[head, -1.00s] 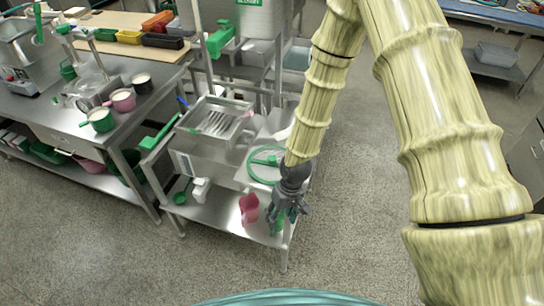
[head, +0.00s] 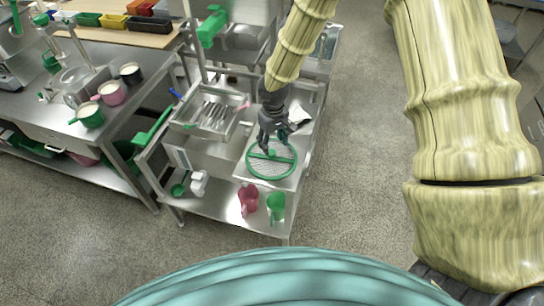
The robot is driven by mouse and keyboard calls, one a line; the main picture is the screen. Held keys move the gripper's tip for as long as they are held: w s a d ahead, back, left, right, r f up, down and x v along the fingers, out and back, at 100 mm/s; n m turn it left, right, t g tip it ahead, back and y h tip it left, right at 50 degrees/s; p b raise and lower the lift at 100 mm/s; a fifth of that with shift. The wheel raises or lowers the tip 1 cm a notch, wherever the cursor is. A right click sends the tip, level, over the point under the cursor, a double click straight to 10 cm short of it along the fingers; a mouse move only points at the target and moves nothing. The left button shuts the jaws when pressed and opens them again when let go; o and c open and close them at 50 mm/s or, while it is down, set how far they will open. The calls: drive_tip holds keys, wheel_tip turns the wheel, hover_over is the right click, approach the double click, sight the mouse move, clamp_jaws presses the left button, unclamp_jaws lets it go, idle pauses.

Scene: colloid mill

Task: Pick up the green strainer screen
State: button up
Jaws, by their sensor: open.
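The green strainer screen (head: 272,168) is a round mesh disc with a green rim and a green bar across it. It lies on a white board at the front right of the small steel cart (head: 205,155). My gripper (head: 271,146) is dark grey, points down and is open. Its fingertips show over the far part of the screen, near the bar. I cannot tell whether they touch it. The fingers hide a little of the screen's far rim.
A tray of metal utensils (head: 210,117) stands to the left on the cart. A white crumpled cloth (head: 298,117) lies behind the screen. A red scoop (head: 248,200) and a green scoop (head: 276,206) are on the lower shelf. Open floor lies to the right.

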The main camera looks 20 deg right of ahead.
sight(271, 152)
drive_tip(key=shift+w+a+f, duration=0.1)
drive_tip(key=shift+w+f, duration=0.8)
drive_tip(key=shift+f, duration=0.3)
drive_tip(key=shift+s+f+p, duration=0.1)
drive_tip(key=shift+s+p, duration=0.4)
drive_tip(key=shift+p, duration=0.1)
drive_tip(key=shift+s+f+p, duration=0.15)
drive_tip(key=shift+f+p, duration=0.15)
drive_tip(key=shift+f, duration=0.05)
drive_tip(key=f, duration=0.1)
drive_tip(key=f+p, duration=0.1)
drive_tip(key=f, duration=0.1)
drive_tip(key=shift+w, duration=0.35)
drive_tip(key=shift+s+f, duration=0.2)
drive_tip(key=shift+w+f, duration=0.1)
drive_tip(key=shift+f, duration=0.1)
clamp_jaws()
